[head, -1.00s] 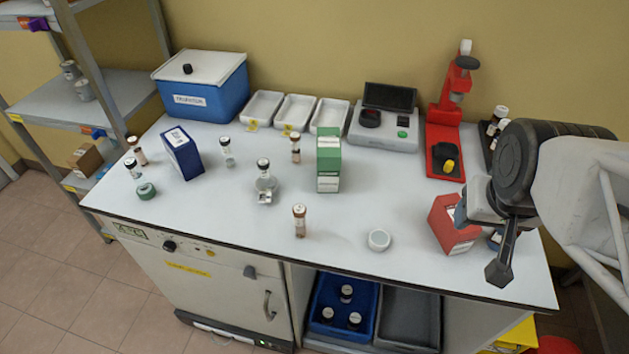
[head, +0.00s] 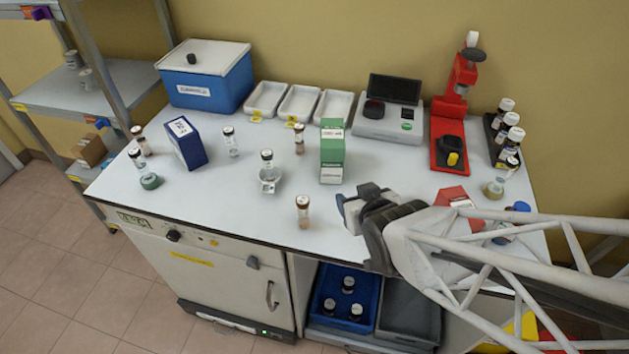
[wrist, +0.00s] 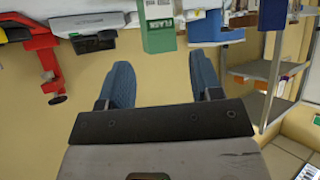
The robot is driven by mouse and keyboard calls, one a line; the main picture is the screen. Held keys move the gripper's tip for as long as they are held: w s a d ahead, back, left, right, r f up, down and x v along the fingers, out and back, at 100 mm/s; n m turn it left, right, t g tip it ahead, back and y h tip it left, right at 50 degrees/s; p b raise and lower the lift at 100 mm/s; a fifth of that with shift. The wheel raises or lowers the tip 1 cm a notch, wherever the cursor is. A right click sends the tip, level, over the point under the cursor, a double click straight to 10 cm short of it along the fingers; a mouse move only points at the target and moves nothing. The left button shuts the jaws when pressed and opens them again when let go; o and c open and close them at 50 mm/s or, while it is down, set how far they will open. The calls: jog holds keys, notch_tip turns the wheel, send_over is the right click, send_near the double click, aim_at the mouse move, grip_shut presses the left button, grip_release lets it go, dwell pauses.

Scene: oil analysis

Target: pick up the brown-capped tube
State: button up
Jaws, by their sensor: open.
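A brown-capped tube (head: 303,211) stands upright near the front edge of the white counter (head: 232,205). A second brown-capped tube (head: 299,139) stands farther back, left of the green box. A third brown-capped tube (head: 140,140) stands at the far left. My gripper (head: 349,208) is open, just right of the front tube and apart from it. The wrist view shows both blue fingers spread with nothing between them (wrist: 163,82). No brown-capped tube can be made out in the wrist view.
A blue box (head: 184,142), green box (head: 332,152) and red box (head: 456,198) stand around. Trays (head: 299,103) and a red device (head: 447,150) line the back.

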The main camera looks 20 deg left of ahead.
aim_at(299, 199)
jog(key=s+a+f+y, duration=0.1)
jog(key=a, duration=0.1)
jog(key=s+a+f+n+y, duration=0.1)
jog(key=s+a+y, duration=0.1)
jog(key=a, duration=0.1)
jog(key=s+a+f+n+y, duration=0.1)
jog(key=a, duration=0.1)
jog(key=shift+s+a+f, duration=0.1)
jog(key=shift+s+a, duration=0.05)
jog(key=shift+a, duration=0.2)
jog(key=shift+x, duration=1.25)
jog(key=shift+x, duration=2.65)
jog(key=shift+d, duration=0.1)
jog(key=c, duration=1)
